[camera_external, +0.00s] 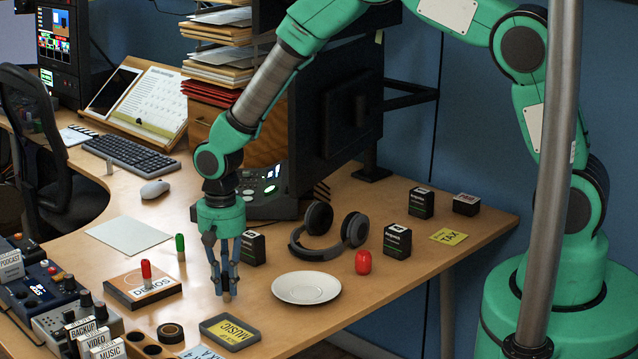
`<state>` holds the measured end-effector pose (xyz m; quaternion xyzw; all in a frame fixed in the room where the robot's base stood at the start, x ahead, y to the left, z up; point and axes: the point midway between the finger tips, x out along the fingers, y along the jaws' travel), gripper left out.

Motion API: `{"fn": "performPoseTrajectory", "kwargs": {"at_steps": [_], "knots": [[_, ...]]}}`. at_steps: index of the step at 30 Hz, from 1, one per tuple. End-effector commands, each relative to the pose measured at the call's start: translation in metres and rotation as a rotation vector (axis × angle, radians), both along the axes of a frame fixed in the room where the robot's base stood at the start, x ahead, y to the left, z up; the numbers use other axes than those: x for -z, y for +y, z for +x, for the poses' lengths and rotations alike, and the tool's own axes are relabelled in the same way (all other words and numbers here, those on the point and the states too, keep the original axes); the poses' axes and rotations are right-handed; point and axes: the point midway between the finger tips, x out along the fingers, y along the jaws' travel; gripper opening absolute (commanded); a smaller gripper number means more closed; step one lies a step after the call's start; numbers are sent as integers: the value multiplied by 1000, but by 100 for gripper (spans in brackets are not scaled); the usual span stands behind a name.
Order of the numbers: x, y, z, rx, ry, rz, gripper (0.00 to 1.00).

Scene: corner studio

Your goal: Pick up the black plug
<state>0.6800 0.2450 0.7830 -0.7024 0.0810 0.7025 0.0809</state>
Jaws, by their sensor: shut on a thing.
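My gripper (225,284) points down over the desk, left of the white saucer. It is shut on the black plug (226,297). Only the plug's small brownish lower end shows below the fingertips; the fingers hide the rest, including its colour. The plug's end is at or just above the desk top; I cannot tell whether it touches.
A red plug (146,270) stands on the Demos box (116,287), with a green plug (181,246) behind. The white saucer (306,298), red capsule (363,262), headphones (311,247), black box (253,248) and Music tray (204,326) surround the gripper.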

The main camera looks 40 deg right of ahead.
Motion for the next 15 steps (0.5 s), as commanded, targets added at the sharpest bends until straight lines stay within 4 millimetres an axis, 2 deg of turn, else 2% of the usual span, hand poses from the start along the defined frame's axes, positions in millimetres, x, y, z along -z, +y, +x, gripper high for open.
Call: {"fn": "performPoseTrajectory", "kwargs": {"at_steps": [8,15], "knots": [[-6,0,0,0,-1,1,0],[-30,0,1,0,-1,1,0]]}}
